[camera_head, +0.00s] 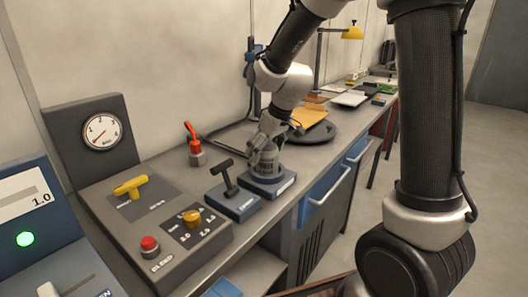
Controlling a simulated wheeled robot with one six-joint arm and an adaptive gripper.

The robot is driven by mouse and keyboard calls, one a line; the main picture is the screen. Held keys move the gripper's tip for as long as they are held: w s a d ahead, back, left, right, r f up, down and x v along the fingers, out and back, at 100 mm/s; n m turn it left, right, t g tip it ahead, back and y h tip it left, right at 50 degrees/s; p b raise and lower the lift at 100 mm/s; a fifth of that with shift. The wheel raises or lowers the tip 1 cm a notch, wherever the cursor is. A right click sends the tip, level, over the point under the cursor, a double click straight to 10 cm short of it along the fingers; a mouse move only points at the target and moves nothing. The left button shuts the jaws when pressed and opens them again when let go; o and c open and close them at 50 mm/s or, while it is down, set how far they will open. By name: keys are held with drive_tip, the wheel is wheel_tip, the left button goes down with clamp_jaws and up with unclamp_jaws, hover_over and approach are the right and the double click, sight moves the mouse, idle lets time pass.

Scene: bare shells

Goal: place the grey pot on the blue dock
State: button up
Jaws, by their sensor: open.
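A blue dock (281,187), a low block with a dark grey top, sits near the front edge of the bench at the centre. A grey, roughly cylindrical thing, which looks like the grey pot (268,168), stands upright on the dock's top. My gripper (264,155) is open and reaches down to the pot from above and behind. Its fingers overlap the pot in the picture, so I cannot tell whether they touch it. Part of the pot's upper side is hidden by the gripper.
A blue box with a black T-handle (226,176) stands just left of the dock. A console with a red button (149,244) and yellow knobs is further left. A red-handled valve (192,142) stands behind. A dark round plate (318,132) lies behind the dock.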

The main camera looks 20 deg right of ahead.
drive_tip(key=v, duration=1.2)
drive_tip(key=s+d+m, duration=0.2)
drive_tip(key=s+d, duration=0.2)
drive_tip(key=s, duration=0.4)
drive_tip(key=s+d+m+h, duration=0.1)
drive_tip(key=s+d+m, duration=0.1)
drive_tip(key=s+d, duration=0.2)
drive_tip(key=s+d+r+m+h, duration=0.1)
drive_tip(key=s+d, duration=0.4)
drive_tip(key=s, duration=0.6)
drive_tip(key=shift+s+m, duration=0.3)
drive_tip(key=shift+m, duration=0.3)
drive_tip(key=shift+r, duration=0.1)
drive_tip(key=shift+c, duration=0.5)
